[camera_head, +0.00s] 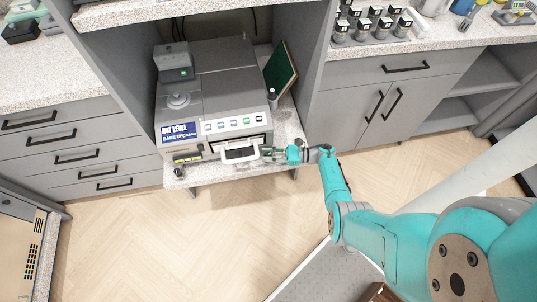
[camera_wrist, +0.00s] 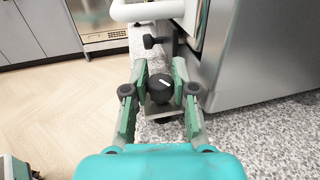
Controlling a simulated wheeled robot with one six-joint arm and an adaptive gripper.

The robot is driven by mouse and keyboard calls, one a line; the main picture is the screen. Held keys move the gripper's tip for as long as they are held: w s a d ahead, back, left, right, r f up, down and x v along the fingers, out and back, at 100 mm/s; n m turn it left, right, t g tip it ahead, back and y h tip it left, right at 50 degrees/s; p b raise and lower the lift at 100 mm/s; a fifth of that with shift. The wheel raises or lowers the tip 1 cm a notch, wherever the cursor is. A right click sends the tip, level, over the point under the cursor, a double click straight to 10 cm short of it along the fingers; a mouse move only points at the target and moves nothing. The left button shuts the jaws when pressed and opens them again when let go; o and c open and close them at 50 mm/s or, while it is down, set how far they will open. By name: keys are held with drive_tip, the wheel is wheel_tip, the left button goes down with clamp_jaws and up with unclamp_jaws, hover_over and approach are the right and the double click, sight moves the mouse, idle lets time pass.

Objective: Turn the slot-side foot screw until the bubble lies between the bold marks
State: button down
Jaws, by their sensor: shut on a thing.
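The grey bench machine (camera_head: 215,95) stands in the bay; its blue display (camera_head: 179,132) reads "NOT LEVEL". My gripper (camera_head: 268,153) is at its front right corner, beside the white handle (camera_head: 240,153). In the wrist view my gripper (camera_wrist: 160,86) has its green-padded fingers shut on a black foot screw knob (camera_wrist: 161,88) with a white line on top. A small yellowish strip (camera_head: 187,157), perhaps the bubble level, shows below the display; bubble and marks are too small to read. Another dark knob (camera_head: 178,172) sits at the front left corner.
The speckled worktop (camera_head: 222,172) has a narrow strip free before the machine. A dark green board (camera_head: 281,70) and a small bottle (camera_head: 272,98) stand at its right. Another black knob (camera_wrist: 152,41) shows beyond my fingers. Cabinets flank the bay; the wood floor in front is clear.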

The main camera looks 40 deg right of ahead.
drive_tip(key=shift+n+g+y, duration=0.6)
drive_tip(key=shift+g, duration=0.1)
drive_tip(key=shift+n+g+y, duration=0.4)
drive_tip(key=shift+n+g, duration=0.1)
drive_tip(key=shift+g, duration=0.1)
drive_tip(key=c, duration=1.2)
unclamp_jaws()
drive_tip(key=shift+v, duration=3.7)
